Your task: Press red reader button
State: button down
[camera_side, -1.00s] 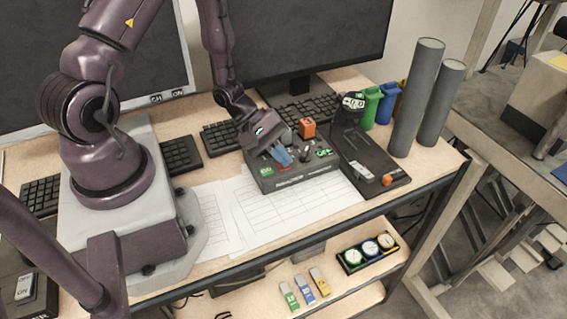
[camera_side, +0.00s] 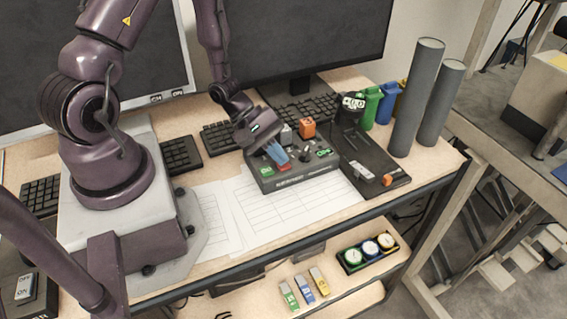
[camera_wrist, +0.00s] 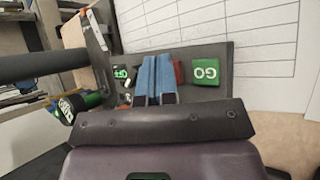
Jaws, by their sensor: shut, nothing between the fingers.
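The reader is a dark grey box (camera_side: 310,178) on the table in the side view. Its red button (camera_side: 285,166) sits near the front edge, to the right of a green GO button (camera_side: 266,171). My gripper (camera_side: 279,156) has blue fingers, shut and empty, pointing down over the box just behind the red button. In the wrist view the fingers (camera_wrist: 155,78) lie just left of the red button (camera_wrist: 179,73) and partly screen it; the green GO button (camera_wrist: 206,70) is farther right. I cannot tell whether the fingertips touch the red button.
An orange block (camera_side: 308,128) and a small grey block (camera_side: 286,134) stand by the box's back side. A black device (camera_side: 372,165) lies to its right, with tall grey cylinders (camera_side: 415,100) beyond. Papers (camera_side: 285,208) lie flat in front.

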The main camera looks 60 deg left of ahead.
aim_at(279, 167)
jog(key=shift+s, duration=0.1)
jog(key=shift+r, duration=0.5)
jog(key=r, duration=0.3)
jog(key=shift+w+r, duration=0.2)
jog(key=shift+r, duration=0.4)
jog(key=shift+s+d+r+m+g+h, duration=0.1)
jog(key=shift+s+d+m+g+h, duration=0.1)
jog(key=shift+s+d+g, duration=0.25)
jog(key=shift+s+d+r+m+g+h, duration=0.1)
jog(key=shift+s+g+h, duration=0.15)
jog(key=shift+s, duration=0.35)
jog(key=s+d+r+m+y, duration=0.1)
jog(key=s+r+m+y, duration=0.3)
jog(key=r+m, duration=0.3)
jog(key=s+d+r+m+t+y, duration=0.1)
jog(key=s+r+m+y, duration=0.3)
jog(key=r, duration=1.2)
jog(key=m, duration=0.4)
jog(key=shift+s+r+m+t, duration=0.15)
jog(key=shift+r+m+t, duration=0.15)
jog(key=shift+r, duration=0.05)
